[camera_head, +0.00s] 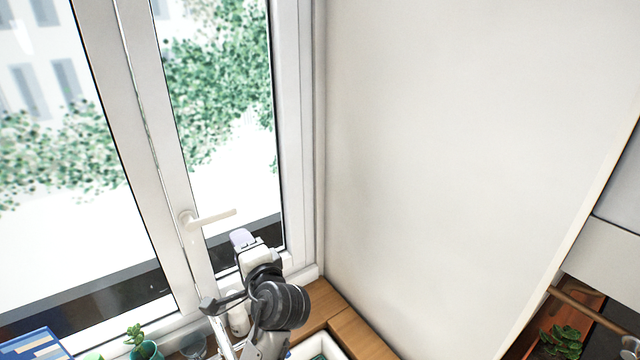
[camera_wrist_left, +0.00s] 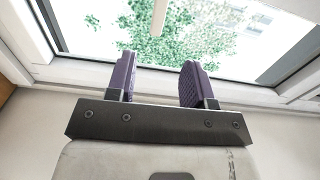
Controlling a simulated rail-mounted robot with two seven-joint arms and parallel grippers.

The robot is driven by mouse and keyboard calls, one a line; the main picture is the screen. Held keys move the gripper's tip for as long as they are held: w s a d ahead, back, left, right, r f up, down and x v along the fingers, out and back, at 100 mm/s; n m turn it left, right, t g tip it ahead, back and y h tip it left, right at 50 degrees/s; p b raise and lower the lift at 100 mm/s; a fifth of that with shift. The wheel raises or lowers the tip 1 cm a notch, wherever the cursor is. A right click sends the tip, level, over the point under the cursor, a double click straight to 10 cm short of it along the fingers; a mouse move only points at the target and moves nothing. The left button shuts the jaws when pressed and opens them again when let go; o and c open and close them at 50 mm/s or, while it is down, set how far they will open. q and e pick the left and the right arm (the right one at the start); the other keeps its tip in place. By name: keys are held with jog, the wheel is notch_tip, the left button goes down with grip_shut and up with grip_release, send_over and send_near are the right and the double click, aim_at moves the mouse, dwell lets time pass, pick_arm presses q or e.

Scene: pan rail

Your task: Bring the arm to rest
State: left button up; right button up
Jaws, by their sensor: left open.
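My left gripper (camera_head: 243,242) is raised in front of the window, just right of and slightly below the white window handle (camera_head: 208,217) in the head view. The left wrist view shows its two purple finger pads (camera_wrist_left: 160,78) spread apart with nothing between them, the window glass behind. The gripper looks clear of the handle in the head view, but the exact depth gap cannot be told. My right gripper is not in view.
A white-framed window (camera_head: 175,130) fills the left; a bare white wall (camera_head: 450,130) is right of it. Below are a wooden counter (camera_head: 350,330), a potted plant (camera_head: 145,348) and a blue box (camera_head: 35,345). A wooden rail (camera_head: 590,310) and another plant (camera_head: 563,340) are at lower right.

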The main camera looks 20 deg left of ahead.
pick_arm(q)
jog(key=s+d+f+n+t+h+p, duration=0.2)
jog(key=s+d+n+h, duration=0.45)
jog(key=h, duration=0.45)
jog(key=s+f+g+h+p, duration=0.1)
jog(key=s+f+g+p, duration=0.1)
jog(key=s+f, duration=0.5)
jog(key=s+f+g+h+p, duration=0.1)
jog(key=s+f+g+p, duration=0.2)
jog(key=s+f, duration=0.4)
jog(key=s+f+g+h+p, duration=0.1)
jog(key=s+f+g+p, duration=0.2)
jog(key=s, duration=1.5)
notch_tip(320, 180, down, 4)
jog(key=shift+s+d+f+m+g, duration=0.15)
jog(key=shift+s+d+m+g, duration=0.15)
jog(key=shift+g, duration=0.7)
